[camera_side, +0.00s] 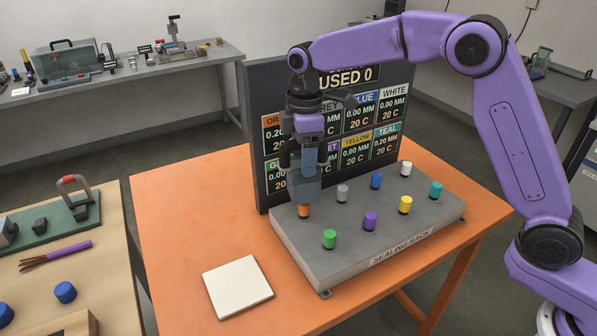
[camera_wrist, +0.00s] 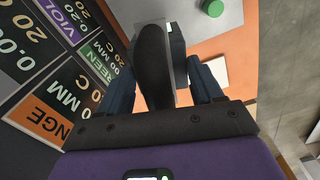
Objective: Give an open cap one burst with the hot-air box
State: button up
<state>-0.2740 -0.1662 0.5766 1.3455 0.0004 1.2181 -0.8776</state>
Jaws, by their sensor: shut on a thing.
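My gripper (camera_side: 308,160) is shut on the hot-air box (camera_side: 304,188), a grey block. In the wrist view the box's dark handle (camera_wrist: 153,65) stands between my gripper's fingers (camera_wrist: 162,88). The box is over the orange cap (camera_side: 304,211) at the rack's back left corner; I cannot tell whether they touch. Grey (camera_side: 342,193), blue (camera_side: 376,180), white (camera_side: 405,168), green (camera_side: 329,239), violet (camera_side: 370,221), yellow (camera_side: 405,205) and teal (camera_side: 436,190) caps stand on the sealing rack (camera_side: 400,230). The green cap also shows in the wrist view (camera_wrist: 212,8).
The board (camera_side: 258,120) behind the rack reads USED 0. A white plate (camera_side: 238,286) lies on the orange table (camera_side: 180,220), which is clear at left.

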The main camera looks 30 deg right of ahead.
aim_at(305, 180)
jog(key=shift+w+d, duration=0.3)
jog(key=shift+f, duration=0.1)
jog(key=shift+f, duration=3.55)
jog(key=shift+r, duration=0.15)
notch_tip(305, 180, up, 7)
jog(key=shift+r, duration=0.15)
